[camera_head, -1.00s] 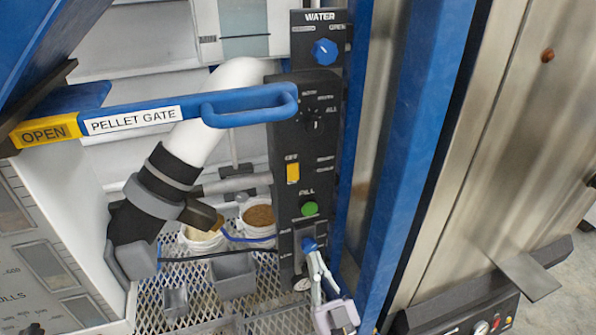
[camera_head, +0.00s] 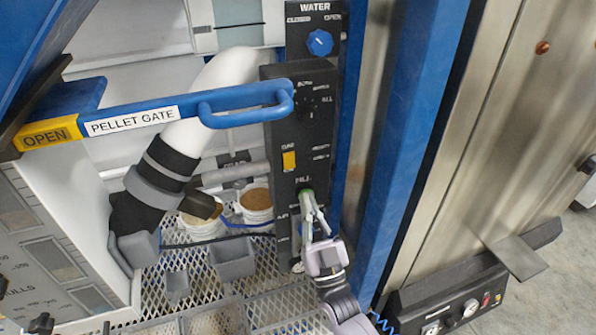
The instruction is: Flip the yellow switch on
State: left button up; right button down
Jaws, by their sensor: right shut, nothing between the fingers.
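The yellow switch (camera_head: 289,160) sits on the left side of the black control panel (camera_head: 293,255), under a small label too blurred to read. No gripper touches it. My right gripper (camera_head: 308,197) reaches up from below, its fingers shut and empty. Its tips are just below the yellow switch and slightly right of it, in front of the green button (camera_head: 305,191), which they mostly cover. I cannot tell whether the tips touch the button. My left gripper is not in view.
A blue water knob (camera_head: 320,42) and a black selector sit above on the panel. The blue pellet gate handle (camera_head: 240,118) crosses left of the panel. A blue post (camera_head: 415,150) stands close on the right. White buckets (camera_head: 256,212) stand behind on the mesh floor.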

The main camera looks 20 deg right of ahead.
aim_at(291, 156)
jog(key=shift+w+a+r+p, duration=0.1)
jog(key=shift+w+r+p, duration=0.2)
jog(key=shift+w, duration=0.85)
jog(key=shift+w+r+p, duration=0.25)
jog(key=shift+w+p, duration=0.1)
jog(key=shift+w, duration=0.75)
jog(key=shift+w+a+r+p, duration=0.1)
jog(key=shift+w+r+p, duration=0.2)
jog(key=shift+w, duration=0.85)
